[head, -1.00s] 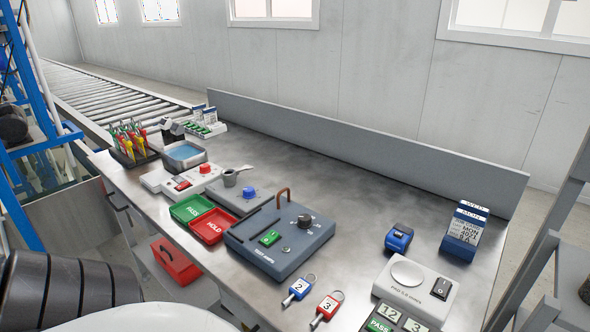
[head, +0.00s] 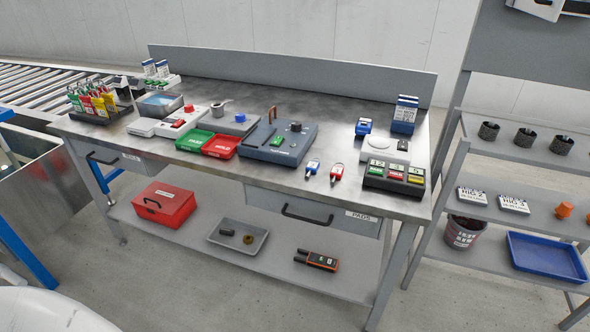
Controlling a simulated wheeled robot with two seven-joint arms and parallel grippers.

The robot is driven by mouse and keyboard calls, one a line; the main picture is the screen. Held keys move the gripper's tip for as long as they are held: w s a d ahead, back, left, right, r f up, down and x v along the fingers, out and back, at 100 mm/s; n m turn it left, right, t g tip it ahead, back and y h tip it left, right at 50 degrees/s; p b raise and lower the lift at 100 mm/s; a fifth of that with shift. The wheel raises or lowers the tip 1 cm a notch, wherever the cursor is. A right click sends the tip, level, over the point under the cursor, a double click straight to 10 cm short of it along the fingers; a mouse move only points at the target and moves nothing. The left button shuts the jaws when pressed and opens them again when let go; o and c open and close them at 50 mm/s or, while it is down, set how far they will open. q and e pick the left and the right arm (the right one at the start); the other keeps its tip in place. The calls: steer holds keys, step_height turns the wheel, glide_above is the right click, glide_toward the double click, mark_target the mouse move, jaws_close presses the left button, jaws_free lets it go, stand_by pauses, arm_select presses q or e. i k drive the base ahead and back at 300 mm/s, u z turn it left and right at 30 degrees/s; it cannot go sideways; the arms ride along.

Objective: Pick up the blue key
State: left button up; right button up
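The blue key (head: 312,168) lies on the steel workbench (head: 345,186) near its front edge. It has a blue tag with a small ring at its upper end. A similar red key (head: 337,173) lies just to its right, apart from it. Neither of my grippers shows in the head view, so nothing is seen touching the key.
A grey test unit (head: 278,142) stands left of the keys, and a dark block with coloured labels (head: 393,180) stands right. A shelf rack (head: 480,190) stands right of the bench.

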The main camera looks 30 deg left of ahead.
mark_target(312, 167)
steer(key=u, duration=0.85)
steer(key=i, duration=1.2)
steer(key=u, duration=0.1)
steer(key=k, duration=1)
steer(key=z, duration=2.1)
steer(key=i, duration=1.45)
steer(key=u, duration=2.35)
